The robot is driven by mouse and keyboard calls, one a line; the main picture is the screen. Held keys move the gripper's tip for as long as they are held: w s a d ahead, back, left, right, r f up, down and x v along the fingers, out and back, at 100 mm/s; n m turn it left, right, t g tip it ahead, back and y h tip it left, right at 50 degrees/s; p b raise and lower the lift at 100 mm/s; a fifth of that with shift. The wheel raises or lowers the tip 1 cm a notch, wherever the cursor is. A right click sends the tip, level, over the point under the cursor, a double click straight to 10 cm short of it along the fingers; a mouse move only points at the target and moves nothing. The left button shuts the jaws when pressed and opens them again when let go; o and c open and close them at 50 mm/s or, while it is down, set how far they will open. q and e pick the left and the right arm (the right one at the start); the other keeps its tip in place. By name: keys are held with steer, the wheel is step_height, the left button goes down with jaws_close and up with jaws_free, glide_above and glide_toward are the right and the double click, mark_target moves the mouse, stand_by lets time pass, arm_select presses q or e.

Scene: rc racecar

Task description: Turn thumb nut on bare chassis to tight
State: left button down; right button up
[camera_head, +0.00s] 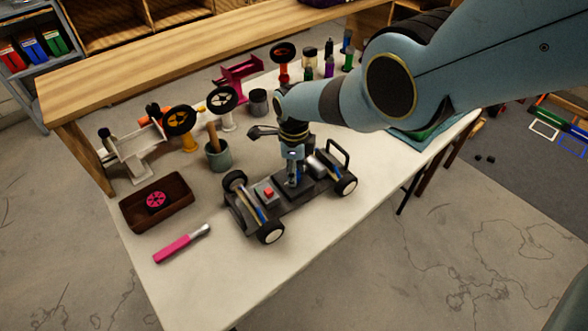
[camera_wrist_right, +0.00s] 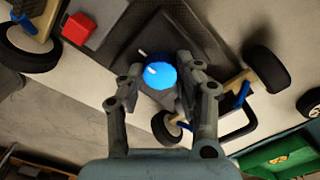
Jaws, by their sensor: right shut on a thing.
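The bare chassis (camera_head: 272,207) stands on its wheels on the white table, with a red block (camera_head: 268,192) on its deck. My right gripper (camera_head: 293,180) points down onto the chassis deck. In the right wrist view a bright blue thumb nut (camera_wrist_right: 161,78) with a short white mark on top sits between the fingertips of my right gripper (camera_wrist_right: 159,66), which is shut on it. A second small white mark shows on the dark deck just beside the nut. The fingers hide most of the nut in the head view. My left gripper is not in view.
A brown tray (camera_head: 183,211) with a pink-and-black wheel and a pink-handled tool (camera_head: 180,244) lie left of the chassis. A grey cup (camera_head: 218,155) stands close behind it. Wheel stands and bottles fill the back. The front table strip is clear.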

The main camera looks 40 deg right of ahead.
stand_by(0.3)
steer(key=o, duration=1.1)
steer(key=shift+o, duration=0.2)
steer(key=shift+w+r, duration=0.1)
steer(key=shift+r, duration=0.05)
steer(key=shift+r, duration=0.55)
step_height(320, 180, up, 11)
steer(key=shift+f, duration=0.2)
